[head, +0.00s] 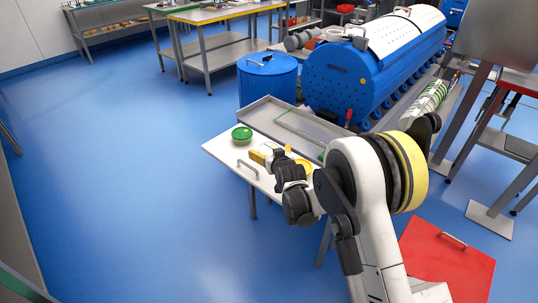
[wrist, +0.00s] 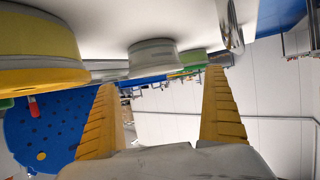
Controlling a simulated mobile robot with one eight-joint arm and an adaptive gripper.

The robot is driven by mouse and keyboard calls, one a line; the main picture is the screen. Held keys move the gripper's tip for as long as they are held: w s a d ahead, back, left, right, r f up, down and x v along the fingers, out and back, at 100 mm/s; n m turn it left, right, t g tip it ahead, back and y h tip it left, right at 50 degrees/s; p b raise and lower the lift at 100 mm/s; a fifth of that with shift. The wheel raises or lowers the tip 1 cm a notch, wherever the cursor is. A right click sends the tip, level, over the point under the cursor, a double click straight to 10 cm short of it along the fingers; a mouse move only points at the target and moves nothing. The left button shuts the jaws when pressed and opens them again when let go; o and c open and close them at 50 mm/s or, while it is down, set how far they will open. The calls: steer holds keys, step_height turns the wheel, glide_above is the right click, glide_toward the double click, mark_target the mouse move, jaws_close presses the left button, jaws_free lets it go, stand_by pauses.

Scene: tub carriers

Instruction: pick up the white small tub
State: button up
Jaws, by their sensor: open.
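The wrist view looks upside down, with the white tabletop (wrist: 110,18) along its top. A small pale grey-white tub (wrist: 154,60) stands on the tabletop near the middle of that view, ahead of and between my fingertips. A green tub (wrist: 194,58) is just beyond it to the right. A large yellow tub (wrist: 38,52) is close at the left. My gripper (wrist: 161,80) is open, its yellow fingers apart with nothing between them. In the head view my gripper (head: 270,153) is low over the table; the green tub (head: 242,136) is behind it. The white tub is not clear there.
A metal handle (head: 247,168) stands on the table's front part and shows in the wrist view (wrist: 229,28). A grey tray (head: 290,126) lies along the table's back. A blue drum (head: 267,80) and blue tumbler (head: 340,85) stand behind. Blue floor at left is clear.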

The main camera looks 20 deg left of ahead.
mark_target(269, 149)
steer(key=x, duration=0.1)
steer(key=b+x, duration=0.1)
steer(key=x, duration=0.1)
steer(key=b+x, duration=0.1)
steer(key=shift+w+d+f, duration=0.15)
steer(key=shift+w+f, duration=0.2)
steer(key=shift+f, duration=0.1)
steer(key=shift+w, duration=0.2)
steer(key=c, duration=1.4)
